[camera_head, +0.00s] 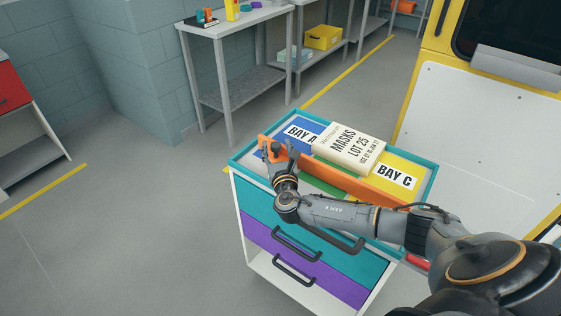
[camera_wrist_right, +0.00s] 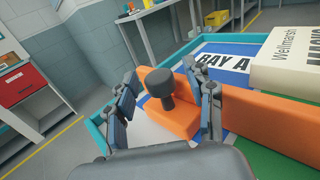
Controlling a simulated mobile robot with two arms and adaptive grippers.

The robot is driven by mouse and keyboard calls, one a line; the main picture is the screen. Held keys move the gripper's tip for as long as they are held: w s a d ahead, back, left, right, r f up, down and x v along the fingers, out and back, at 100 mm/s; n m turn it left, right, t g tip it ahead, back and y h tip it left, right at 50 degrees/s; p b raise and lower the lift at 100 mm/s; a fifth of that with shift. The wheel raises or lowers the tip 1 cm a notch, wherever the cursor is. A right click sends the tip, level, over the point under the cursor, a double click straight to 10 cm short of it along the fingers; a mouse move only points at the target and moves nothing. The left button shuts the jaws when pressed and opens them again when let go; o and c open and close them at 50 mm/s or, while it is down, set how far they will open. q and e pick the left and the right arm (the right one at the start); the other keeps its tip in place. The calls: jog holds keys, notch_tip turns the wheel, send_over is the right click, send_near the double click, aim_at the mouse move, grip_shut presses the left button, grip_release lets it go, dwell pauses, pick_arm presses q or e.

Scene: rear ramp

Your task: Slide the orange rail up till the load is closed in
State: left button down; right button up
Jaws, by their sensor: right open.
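The orange rail (camera_head: 374,192) lies across the cart top, in front of the load; it also shows in the right wrist view (camera_wrist_right: 272,118). A dark round knob (camera_wrist_right: 160,84) stands on the rail's left end. The load, a cream box marked MASKS LOT 25 (camera_head: 349,145), lies behind the rail, with a narrow gap between them; it also shows in the right wrist view (camera_wrist_right: 288,62). My right gripper (camera_head: 277,150) is open, its fingers on either side of the knob, with space visible around it. Whether a finger touches the knob is unclear. My left gripper is out of view.
The teal-rimmed cart top (camera_head: 247,153) has a blue BAY A panel (camera_head: 293,131), a yellow BAY C panel (camera_head: 412,168) and green between. Teal and purple drawers (camera_head: 345,287) are below. A yellow-framed white vehicle panel (camera_head: 470,140) stands right; a grey bench (camera_head: 215,27) stands behind. Floor at left is clear.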

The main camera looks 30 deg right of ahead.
jog(key=v, duration=1)
jog(key=shift+s, duration=0.3)
jog(key=shift+f, duration=0.1)
